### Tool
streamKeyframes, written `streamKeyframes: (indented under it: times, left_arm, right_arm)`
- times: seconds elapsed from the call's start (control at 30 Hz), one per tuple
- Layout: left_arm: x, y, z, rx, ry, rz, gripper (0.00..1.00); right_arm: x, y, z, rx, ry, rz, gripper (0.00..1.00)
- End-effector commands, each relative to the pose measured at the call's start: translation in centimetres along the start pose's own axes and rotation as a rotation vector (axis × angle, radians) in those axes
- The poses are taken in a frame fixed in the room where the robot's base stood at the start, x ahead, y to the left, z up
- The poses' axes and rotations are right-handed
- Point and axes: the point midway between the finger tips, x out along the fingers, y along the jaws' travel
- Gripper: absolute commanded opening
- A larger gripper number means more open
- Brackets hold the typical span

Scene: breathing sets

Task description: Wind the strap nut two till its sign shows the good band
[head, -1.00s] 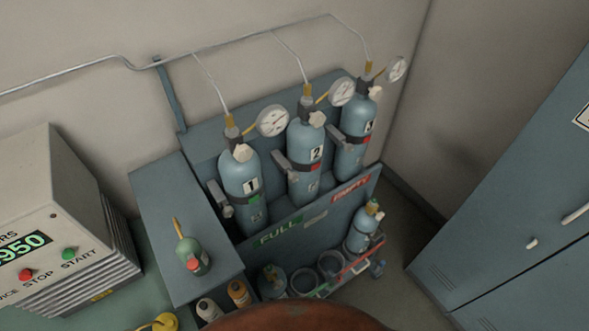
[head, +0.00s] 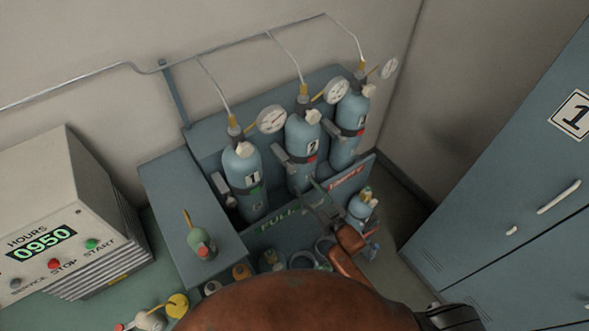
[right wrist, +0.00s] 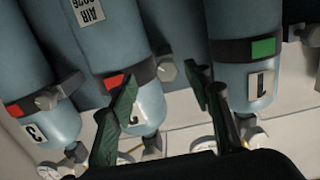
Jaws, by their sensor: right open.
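Cylinder 2 (head: 302,155) stands in the middle of the blue rack, held by a dark strap (right wrist: 144,73). The strap's sign (head: 311,159) is red; it also shows red in the right wrist view (right wrist: 114,80). The strap nut two (right wrist: 166,70) is a grey knob at the strap's end. My right gripper (head: 316,192) is in front of cylinder 2, low down. In the right wrist view my right gripper (right wrist: 163,76) is open, its green fingers either side of the nut in the picture; contact cannot be told. My left gripper is out of view.
Cylinder 1 (head: 242,170) has a green strap sign (right wrist: 264,47); cylinder 3 (head: 350,115) has a red one (right wrist: 14,110). Gauges and pipes sit above. The rack's front panel (head: 275,236) is below. A blue cabinet (head: 500,190) stands right, a control box (head: 60,205) left.

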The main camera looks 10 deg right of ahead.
Motion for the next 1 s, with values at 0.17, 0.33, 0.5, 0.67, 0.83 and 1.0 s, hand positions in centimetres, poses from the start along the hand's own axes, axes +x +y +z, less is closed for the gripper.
streamKeyframes:
  times: [0.17, 0.33, 0.5, 0.67, 0.83, 1.0]
  left_arm:
    - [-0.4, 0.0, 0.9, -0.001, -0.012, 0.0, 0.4]
    - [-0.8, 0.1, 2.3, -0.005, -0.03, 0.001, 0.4]
    - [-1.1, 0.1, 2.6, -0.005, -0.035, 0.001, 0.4]
    - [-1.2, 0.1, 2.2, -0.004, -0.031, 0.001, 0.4]
    - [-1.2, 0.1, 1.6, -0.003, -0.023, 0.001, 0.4]
    - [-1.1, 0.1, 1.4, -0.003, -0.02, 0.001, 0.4]
  right_arm:
    - [1.1, -0.6, -2.5, -0.001, 0.04, -0.015, 0.45]
    - [3.6, -0.6, -2.6, -0.001, 0.04, -0.015, 0.45]
    - [6.2, -0.6, -2.5, -0.001, 0.037, -0.014, 0.45]
    - [7.7, -0.7, -2.5, 0.0, 0.037, -0.014, 0.45]
    - [8.1, -0.6, -2.4, 0.0, 0.036, -0.013, 0.45]
    - [8.1, -0.6, -2.4, 0.0, 0.036, -0.013, 0.45]
